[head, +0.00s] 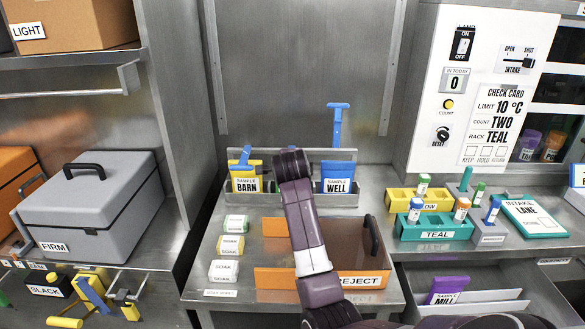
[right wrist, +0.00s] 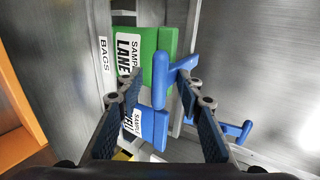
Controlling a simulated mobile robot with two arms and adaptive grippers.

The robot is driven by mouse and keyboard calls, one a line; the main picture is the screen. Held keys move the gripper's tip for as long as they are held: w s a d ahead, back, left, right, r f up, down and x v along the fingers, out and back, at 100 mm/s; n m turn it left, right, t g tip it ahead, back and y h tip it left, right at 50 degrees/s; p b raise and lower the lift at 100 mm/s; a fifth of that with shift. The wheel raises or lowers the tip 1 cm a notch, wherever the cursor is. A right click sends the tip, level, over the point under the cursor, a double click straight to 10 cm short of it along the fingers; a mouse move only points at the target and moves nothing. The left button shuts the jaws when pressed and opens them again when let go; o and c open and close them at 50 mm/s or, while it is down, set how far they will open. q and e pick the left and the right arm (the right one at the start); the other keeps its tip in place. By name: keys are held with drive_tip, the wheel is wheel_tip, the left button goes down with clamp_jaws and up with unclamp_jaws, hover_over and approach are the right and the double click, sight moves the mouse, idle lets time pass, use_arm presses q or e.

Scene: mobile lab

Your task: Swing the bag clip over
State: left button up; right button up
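The bag rack (head: 310,200) stands on the bench against the back wall. It holds a yellow SAMPLE BARN bag (head: 245,180) on the left and a blue SAMPLE WELL bag (head: 338,178) on the right, whose blue clip (head: 338,125) stands up. My right gripper (head: 290,165) hides the middle. The right wrist view shows a green SAMPLE LANE bag (right wrist: 150,52) there, with a blue T-shaped clip (right wrist: 160,90) pointing towards the camera. My right gripper (right wrist: 160,85) is open around this clip, its right finger close to the crossbar; contact is unclear. My left gripper is out of view.
An orange REJECT bin (head: 360,282) stands below my right arm, with several SOAK blocks (head: 230,245) to its left. Yellow and teal tube racks (head: 432,232) stand right. A grey FIRM case (head: 90,205) is on the left shelf.

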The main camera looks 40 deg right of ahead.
drive_tip(key=v, duration=1.1)
drive_tip(key=shift+r, duration=0.25)
drive_tip(key=shift+s, duration=0.1)
